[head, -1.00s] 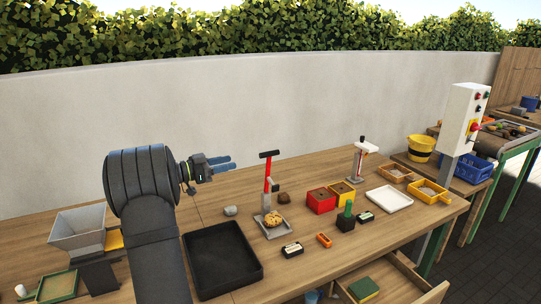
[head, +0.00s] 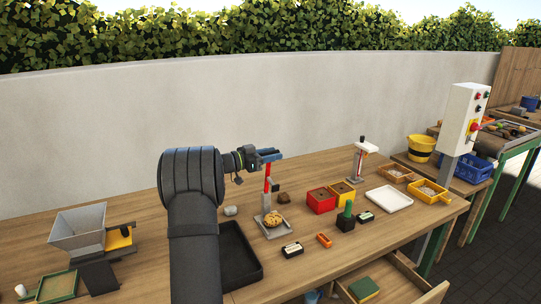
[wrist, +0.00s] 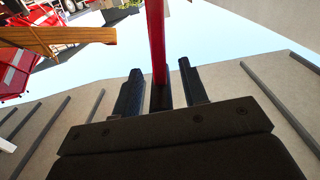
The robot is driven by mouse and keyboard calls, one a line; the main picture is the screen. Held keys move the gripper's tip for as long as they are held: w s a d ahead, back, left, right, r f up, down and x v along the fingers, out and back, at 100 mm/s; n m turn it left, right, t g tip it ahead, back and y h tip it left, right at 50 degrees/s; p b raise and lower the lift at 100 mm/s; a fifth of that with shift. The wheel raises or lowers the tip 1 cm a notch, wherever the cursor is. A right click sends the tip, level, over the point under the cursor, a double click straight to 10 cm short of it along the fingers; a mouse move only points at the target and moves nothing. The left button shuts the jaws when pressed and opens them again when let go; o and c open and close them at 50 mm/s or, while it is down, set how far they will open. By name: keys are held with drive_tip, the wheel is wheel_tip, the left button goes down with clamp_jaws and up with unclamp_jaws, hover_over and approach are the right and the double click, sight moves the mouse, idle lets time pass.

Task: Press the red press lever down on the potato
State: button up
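The red press lever (head: 267,171) stands upright at the back of the small grey press (head: 259,225). A yellow-brown potato (head: 273,219) rests on the press plate, low in front of the post. My gripper (head: 270,154) is at the top of the lever, well above the potato, and its blue-grey fingers cover the dark crossbar there. In the wrist view the red lever (wrist: 157,40) runs down between the two fingers of my gripper (wrist: 162,82). The fingers stand apart, with a gap visible on each side of it. The potato is not in the wrist view.
A black tray (head: 258,264) lies in front of the press, partly behind my arm. A grey stone (head: 230,211) and a dark lump (head: 283,197) lie beside the press. Red (head: 320,203) and yellow boxes stand to the right. The air above the table is open.

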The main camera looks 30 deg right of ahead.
clamp_jaws()
drive_tip(key=shift+s, duration=0.15)
